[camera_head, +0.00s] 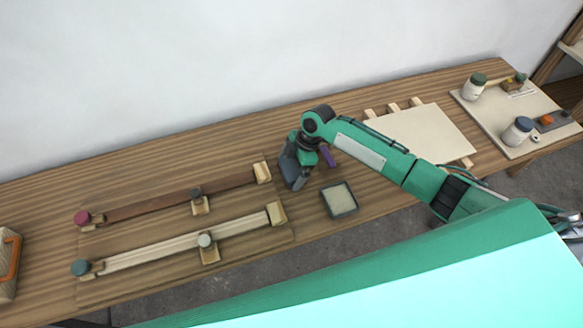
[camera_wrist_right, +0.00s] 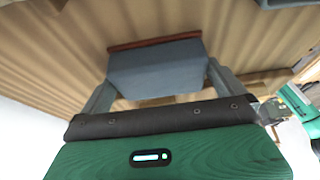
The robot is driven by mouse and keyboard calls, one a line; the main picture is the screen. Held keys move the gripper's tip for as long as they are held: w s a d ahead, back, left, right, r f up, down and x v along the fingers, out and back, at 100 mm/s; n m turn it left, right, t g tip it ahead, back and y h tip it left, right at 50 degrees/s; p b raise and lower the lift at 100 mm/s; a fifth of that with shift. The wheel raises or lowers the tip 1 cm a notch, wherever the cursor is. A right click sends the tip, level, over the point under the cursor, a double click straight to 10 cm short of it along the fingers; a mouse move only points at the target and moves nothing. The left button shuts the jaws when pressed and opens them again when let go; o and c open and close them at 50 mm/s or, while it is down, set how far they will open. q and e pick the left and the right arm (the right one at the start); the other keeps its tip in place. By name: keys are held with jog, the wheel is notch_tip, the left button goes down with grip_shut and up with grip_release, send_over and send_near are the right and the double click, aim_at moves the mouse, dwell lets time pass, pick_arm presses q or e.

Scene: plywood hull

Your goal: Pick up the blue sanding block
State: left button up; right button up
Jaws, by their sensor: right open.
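The blue sanding block (camera_wrist_right: 155,70) shows in the right wrist view as a blue-grey block with a reddish-brown far edge. It lies between the two grey fingers of my right gripper (camera_wrist_right: 160,88), which is open. Whether either finger touches the block is hard to tell. In the head view my right gripper (camera_head: 294,174) is low over the bench, right of the two clamps, and the block cannot be told apart from the fingers there. My left gripper is not in view.
A purple object (camera_head: 327,156) is close beside my right gripper. A dark-rimmed square tray (camera_head: 331,209) lies to its lower right. Two long bar clamps (camera_head: 188,193) lie to the left. A pale panel (camera_head: 430,130) on wood strips and a board with jars (camera_head: 517,130) are to the right.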

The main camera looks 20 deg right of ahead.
aim_at(292, 167)
jog(key=c, duration=0.8)
notch_tip(292, 167, up, 20)
jog(key=b, duration=0.4)
